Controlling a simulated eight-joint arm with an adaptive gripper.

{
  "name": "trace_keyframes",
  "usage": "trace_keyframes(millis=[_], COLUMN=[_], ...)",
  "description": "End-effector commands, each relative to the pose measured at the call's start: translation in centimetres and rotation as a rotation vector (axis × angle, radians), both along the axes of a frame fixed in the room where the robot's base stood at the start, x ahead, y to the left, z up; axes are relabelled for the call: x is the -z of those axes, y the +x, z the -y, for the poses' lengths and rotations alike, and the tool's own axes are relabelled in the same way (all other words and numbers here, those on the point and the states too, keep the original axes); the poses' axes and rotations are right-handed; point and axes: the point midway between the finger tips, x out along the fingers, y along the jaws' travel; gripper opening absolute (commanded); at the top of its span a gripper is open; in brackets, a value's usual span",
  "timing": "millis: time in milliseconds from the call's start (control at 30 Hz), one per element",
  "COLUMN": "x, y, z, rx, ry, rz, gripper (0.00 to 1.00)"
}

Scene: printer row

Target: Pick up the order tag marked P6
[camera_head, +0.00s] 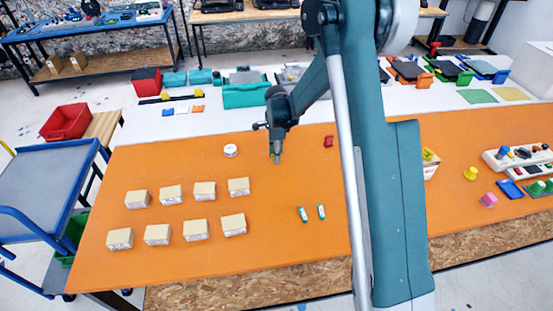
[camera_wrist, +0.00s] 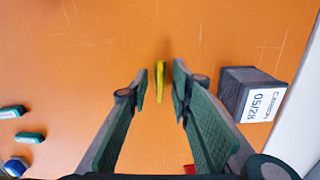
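My gripper (camera_wrist: 160,82) is open, pointing down over the orange table, with its two green-padded fingers apart. A thin yellow piece (camera_wrist: 160,80) shows between the fingertips in the wrist view, with a gap on each side. It looks narrow, and I can read no mark on it, so I cannot tell whether it is the P6 tag. In the head view my gripper (camera_head: 277,158) is low over the middle of the orange table, left of my arm. No marking P6 is readable in either view.
A dark box labelled CARBON 05/28 (camera_wrist: 252,95) stands close right of the fingers in the wrist view. A red piece (camera_head: 328,141) and two small green-white pieces (camera_head: 303,214) lie nearby. Several tan boxes (camera_head: 171,194) and a white roll (camera_head: 230,150) are at left.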

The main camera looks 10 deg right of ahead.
Motion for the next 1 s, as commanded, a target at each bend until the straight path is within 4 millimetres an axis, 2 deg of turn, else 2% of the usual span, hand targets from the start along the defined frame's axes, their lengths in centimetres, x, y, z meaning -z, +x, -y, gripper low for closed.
trace_keyframes(millis=[267,433,467,833,1000], x=[-0.01,-0.02,-0.02,-0.11,-0.91], y=[0.0,0.0,0.0,0.0,-0.02], z=[0.0,0.0,0.0,0.0,0.0], rx=[0.0,0.0,0.0,0.0,0.0], ry=[0.0,0.0,0.0,0.0,0.0], rz=[0.0,0.0,0.0,0.0,0.0], gripper=[0.22,0.01,0.0,0.0,0.0])
